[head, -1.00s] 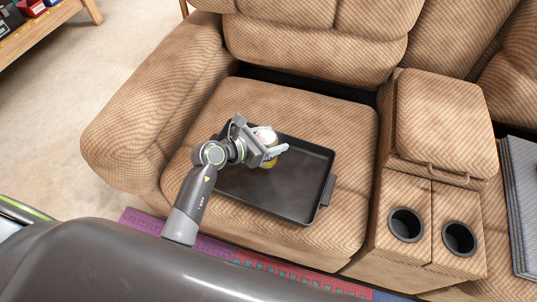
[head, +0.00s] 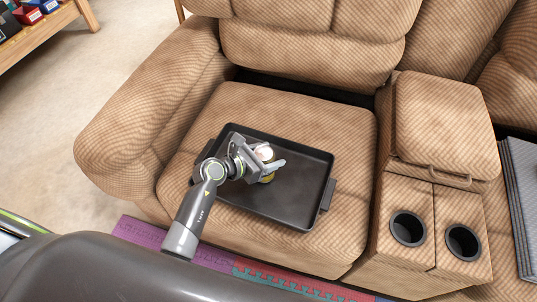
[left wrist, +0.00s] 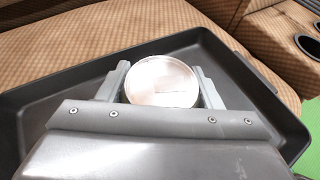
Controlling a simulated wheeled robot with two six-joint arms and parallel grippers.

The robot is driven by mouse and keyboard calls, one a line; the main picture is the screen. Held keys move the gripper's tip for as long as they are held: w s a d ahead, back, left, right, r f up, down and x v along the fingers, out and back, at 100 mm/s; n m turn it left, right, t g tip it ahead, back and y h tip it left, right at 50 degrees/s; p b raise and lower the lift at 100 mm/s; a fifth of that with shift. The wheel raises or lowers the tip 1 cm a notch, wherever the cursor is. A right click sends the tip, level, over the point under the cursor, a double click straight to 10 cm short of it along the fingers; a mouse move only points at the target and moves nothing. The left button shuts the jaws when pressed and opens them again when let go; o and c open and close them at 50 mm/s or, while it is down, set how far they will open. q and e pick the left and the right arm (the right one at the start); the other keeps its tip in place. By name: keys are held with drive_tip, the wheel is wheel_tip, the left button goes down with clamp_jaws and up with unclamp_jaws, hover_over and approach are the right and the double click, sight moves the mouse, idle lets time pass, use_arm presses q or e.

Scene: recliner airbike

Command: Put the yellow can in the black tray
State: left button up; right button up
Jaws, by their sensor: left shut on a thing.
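The black tray (head: 298,190) lies flat on the recliner seat. My left gripper (head: 268,167) is over the left-middle part of the tray, shut on the yellow can (head: 267,178). The can is mostly hidden by the fingers; its pale top and a bit of its yellow side show. In the left wrist view the can's round pale top (left wrist: 162,80) sits between the two fingers, within the outline of the tray (left wrist: 92,72). I cannot tell whether the can touches the tray floor. My right gripper is not in view.
The recliner's left armrest (head: 145,110) rises left of the tray. A console with two cup holders (head: 407,228) stands to the right. The tray's right half is empty. A shelf with boxes (head: 45,35) is at the far upper left.

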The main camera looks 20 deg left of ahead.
use_arm(q)
drive_tip(key=o, duration=1.2)
drive_tip(key=shift+f, duration=0.15)
drive_tip(key=shift+r, duration=0.2)
drive_tip(key=p+v, duration=0.2)
drive_tip(key=v, duration=1)
drive_tip(key=shift+r, duration=0.1)
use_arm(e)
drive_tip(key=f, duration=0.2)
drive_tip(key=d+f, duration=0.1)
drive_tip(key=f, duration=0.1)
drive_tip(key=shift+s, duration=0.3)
